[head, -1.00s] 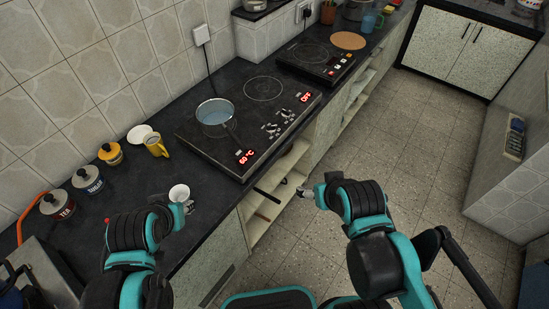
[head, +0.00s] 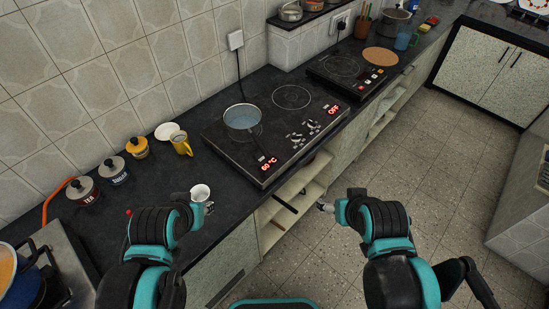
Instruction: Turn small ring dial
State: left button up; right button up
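A black two-zone induction cooktop (head: 278,122) sits on the dark counter. A grey pan (head: 242,118) with bluish contents stands on its left zone, its handle toward the front edge. Red displays read 60 °C at the front left and OFF (head: 334,109) at the right. Small dial-like controls (head: 303,132) sit between the displays; a ring dial cannot be made out for certain. My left gripper (head: 207,207) is beside a white cup over the counter, mostly hidden by my arm. My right gripper (head: 325,207) is in front of the counter, away from the cooktop; its fingers are too small to read.
Open shelves (head: 297,192) lie below the cooktop. A second cooker (head: 348,69) is farther right. The floor at right is clear.

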aim_at(296, 140)
jog(key=i+l+z, duration=0.1)
jog(key=i+l, duration=0.25)
jog(key=i+l+z, duration=0.15)
jog(key=i+l, duration=0.2)
jog(key=l, duration=0.2)
